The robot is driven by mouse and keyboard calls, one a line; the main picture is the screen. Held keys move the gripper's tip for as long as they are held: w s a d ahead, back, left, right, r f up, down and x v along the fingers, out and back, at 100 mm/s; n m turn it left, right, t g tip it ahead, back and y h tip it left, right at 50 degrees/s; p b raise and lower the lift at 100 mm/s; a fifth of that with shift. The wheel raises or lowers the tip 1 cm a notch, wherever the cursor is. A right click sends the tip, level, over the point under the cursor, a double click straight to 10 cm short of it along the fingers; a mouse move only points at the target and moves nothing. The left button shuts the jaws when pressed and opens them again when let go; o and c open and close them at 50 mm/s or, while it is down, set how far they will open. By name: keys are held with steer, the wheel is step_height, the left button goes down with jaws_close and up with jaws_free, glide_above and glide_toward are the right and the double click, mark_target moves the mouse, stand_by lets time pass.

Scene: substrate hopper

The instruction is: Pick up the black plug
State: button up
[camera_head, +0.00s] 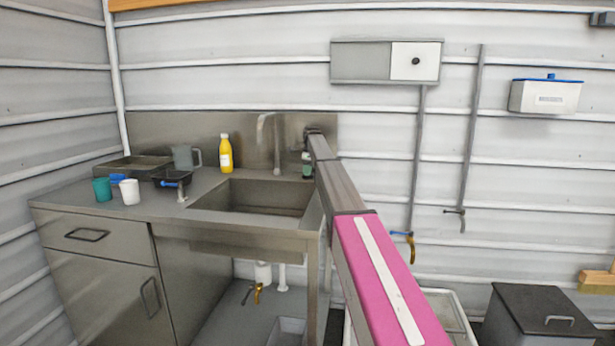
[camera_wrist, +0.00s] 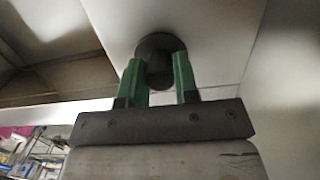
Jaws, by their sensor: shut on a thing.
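The black plug (camera_wrist: 156,45) shows in the wrist view as a dark round disc with a narrower stub. My gripper (camera_wrist: 156,72) has two green fingers, one on each side of the plug, and is shut on it. In the head view my gripper (camera_head: 308,171) is small, at the right end of the steel counter beside the sink (camera_head: 262,197). I cannot make out the plug in the head view. Whether the plug touches the pale surface behind it in the wrist view I cannot tell.
The tap (camera_head: 271,140) stands just left of my gripper. A yellow bottle (camera_head: 225,154), a grey jug (camera_head: 186,157), a teal cup (camera_head: 102,190) and a white cup (camera_head: 130,191) stand left of the sink. A dark lidded bin (camera_head: 540,315) is at lower right.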

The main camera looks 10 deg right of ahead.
steer(key=shift+r, duration=0.1)
step_height(320, 180, up, 10)
steer(key=shift+f, duration=0.1)
stand_by(0.4)
stand_by(0.4)
